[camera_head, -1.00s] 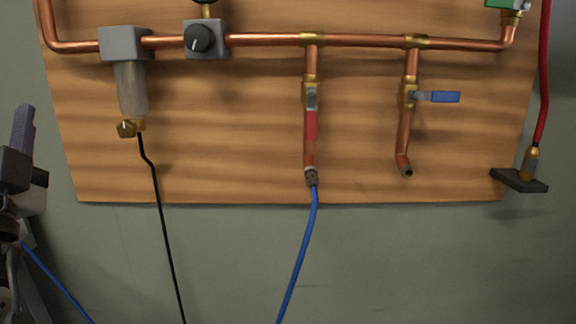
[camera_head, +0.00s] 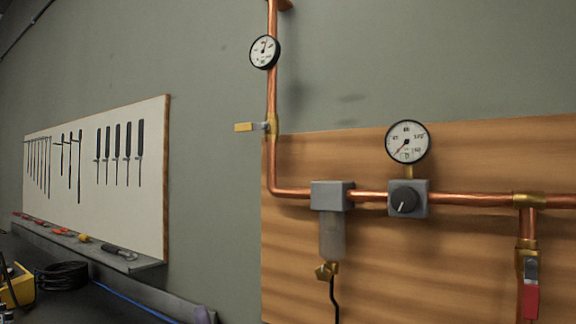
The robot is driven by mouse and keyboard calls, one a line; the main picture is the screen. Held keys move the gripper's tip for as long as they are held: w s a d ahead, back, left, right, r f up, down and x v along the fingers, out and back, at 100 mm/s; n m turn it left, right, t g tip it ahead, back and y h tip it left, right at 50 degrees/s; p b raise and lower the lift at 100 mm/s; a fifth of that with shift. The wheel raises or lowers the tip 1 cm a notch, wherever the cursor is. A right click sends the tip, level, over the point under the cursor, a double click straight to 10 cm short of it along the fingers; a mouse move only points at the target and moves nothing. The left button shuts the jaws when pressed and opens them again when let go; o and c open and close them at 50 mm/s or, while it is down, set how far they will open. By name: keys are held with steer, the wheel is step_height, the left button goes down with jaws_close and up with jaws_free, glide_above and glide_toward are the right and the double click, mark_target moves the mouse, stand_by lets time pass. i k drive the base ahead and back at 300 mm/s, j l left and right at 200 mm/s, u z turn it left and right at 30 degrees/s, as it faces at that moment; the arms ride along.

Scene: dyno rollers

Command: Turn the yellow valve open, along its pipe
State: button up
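The yellow valve handle (camera_head: 244,127) sticks out to the left from a brass valve body (camera_head: 271,126) on the vertical copper pipe (camera_head: 270,160). The handle lies level, across its pipe. A round gauge (camera_head: 264,51) sits above it on the same pipe. No clear view of my gripper is given; a small purple-grey piece at the bottom edge may be part of my arm.
A wooden board (camera_head: 400,262) carries a grey filter (camera_head: 332,196), a regulator knob (camera_head: 405,200) with a gauge (camera_head: 407,141), and a red-handled valve (camera_head: 531,300). A tool panel (camera_head: 95,215) and ledge (camera_head: 88,243) stand left. The wall around the yellow handle is clear.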

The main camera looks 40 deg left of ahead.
mark_target(248, 127)
steer(key=u, duration=1.3)
